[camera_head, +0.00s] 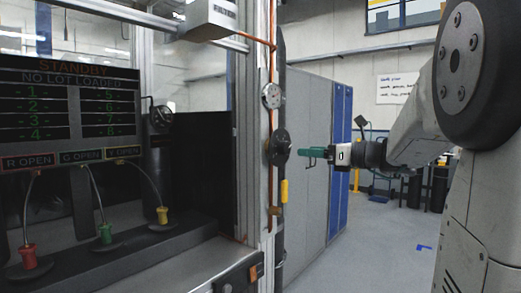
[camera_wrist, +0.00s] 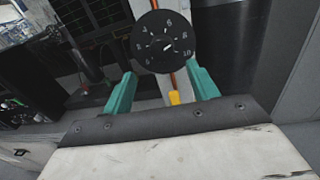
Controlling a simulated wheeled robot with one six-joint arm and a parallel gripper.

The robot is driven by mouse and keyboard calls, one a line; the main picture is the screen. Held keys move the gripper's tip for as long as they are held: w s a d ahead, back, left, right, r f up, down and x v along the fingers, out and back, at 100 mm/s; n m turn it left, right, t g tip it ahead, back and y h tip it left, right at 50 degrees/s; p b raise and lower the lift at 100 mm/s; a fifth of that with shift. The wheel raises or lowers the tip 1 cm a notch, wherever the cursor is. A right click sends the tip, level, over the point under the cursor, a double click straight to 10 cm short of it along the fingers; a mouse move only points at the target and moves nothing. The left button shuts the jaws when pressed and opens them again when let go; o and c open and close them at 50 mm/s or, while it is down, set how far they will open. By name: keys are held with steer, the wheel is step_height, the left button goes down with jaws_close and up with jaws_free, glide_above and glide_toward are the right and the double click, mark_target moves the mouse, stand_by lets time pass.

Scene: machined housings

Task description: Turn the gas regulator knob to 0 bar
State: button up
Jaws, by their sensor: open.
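The gas regulator knob (camera_head: 279,147) is a dark round disc on the upright post of the machine frame. In the wrist view the knob (camera_wrist: 161,41) faces the camera, with white numbers around its rim and a white pointer mark toward its lower right. The exact setting is hard to read. A round pressure gauge (camera_head: 272,95) sits above the knob on the same post. My gripper (camera_head: 306,153) has teal fingers pointing left at the knob, just short of it. In the wrist view the gripper (camera_wrist: 160,90) is open and empty, its fingers apart below and either side of the knob.
A yellow handle (camera_head: 284,191) hangs below the knob on the post, beside a copper pipe. A status screen (camera_head: 70,110) and several coloured plugs with cables are at left. Grey cabinets (camera_head: 310,150) stand behind; open floor lies at lower right.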

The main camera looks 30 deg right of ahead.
mark_target(288, 148)
steer(key=x, duration=0.7)
steer(key=shift+w+d+r, duration=0.1)
steer(key=shift+w+r, duration=0.1)
steer(key=shift+w, duration=0.15)
steer(key=c, duration=1)
